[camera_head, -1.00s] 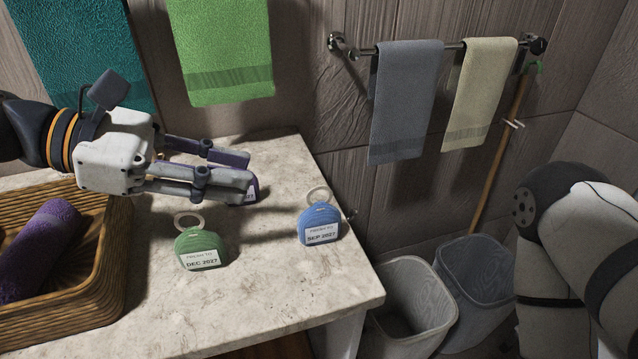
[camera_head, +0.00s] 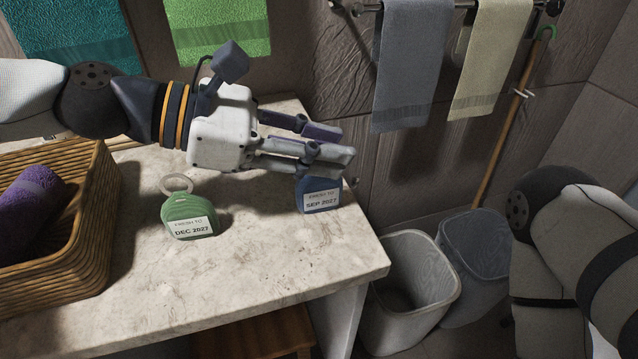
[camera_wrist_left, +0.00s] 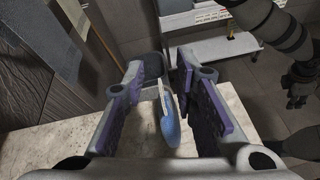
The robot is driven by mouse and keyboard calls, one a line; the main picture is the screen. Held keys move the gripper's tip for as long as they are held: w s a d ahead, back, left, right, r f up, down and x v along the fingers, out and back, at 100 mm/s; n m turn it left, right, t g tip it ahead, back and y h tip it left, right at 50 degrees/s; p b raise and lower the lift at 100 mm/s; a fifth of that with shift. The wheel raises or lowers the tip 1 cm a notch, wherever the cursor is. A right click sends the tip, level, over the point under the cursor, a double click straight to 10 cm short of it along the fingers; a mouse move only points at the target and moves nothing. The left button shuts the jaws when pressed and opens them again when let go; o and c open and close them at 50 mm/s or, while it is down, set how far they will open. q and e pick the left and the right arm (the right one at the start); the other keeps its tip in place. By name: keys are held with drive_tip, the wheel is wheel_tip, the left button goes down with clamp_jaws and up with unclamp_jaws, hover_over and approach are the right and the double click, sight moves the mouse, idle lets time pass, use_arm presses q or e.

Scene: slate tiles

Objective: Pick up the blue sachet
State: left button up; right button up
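The blue sachet (camera_head: 322,196), with a white label reading SEP 2027, stands near the right edge of the stone counter (camera_head: 280,262). My left gripper (camera_head: 338,144) is above it, and its near finger hides the sachet's top. In the left wrist view the sachet (camera_wrist_left: 171,124) shows edge-on between the two spread, purple-padded fingers (camera_wrist_left: 165,95). Gaps show on both sides of it. My right arm is at the right of the head view, its gripper out of sight there. In the wrist view my right gripper (camera_wrist_left: 298,90) is small and dark.
A green sachet (camera_head: 188,215) labelled DEC 2027 stands left of the blue one. A wicker basket (camera_head: 97,215) holds a purple rolled towel (camera_head: 28,200). Two grey bins (camera_head: 420,262) (camera_head: 482,245) stand beyond the counter's right edge. The counter's front is clear.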

use_arm(q)
clamp_jaws()
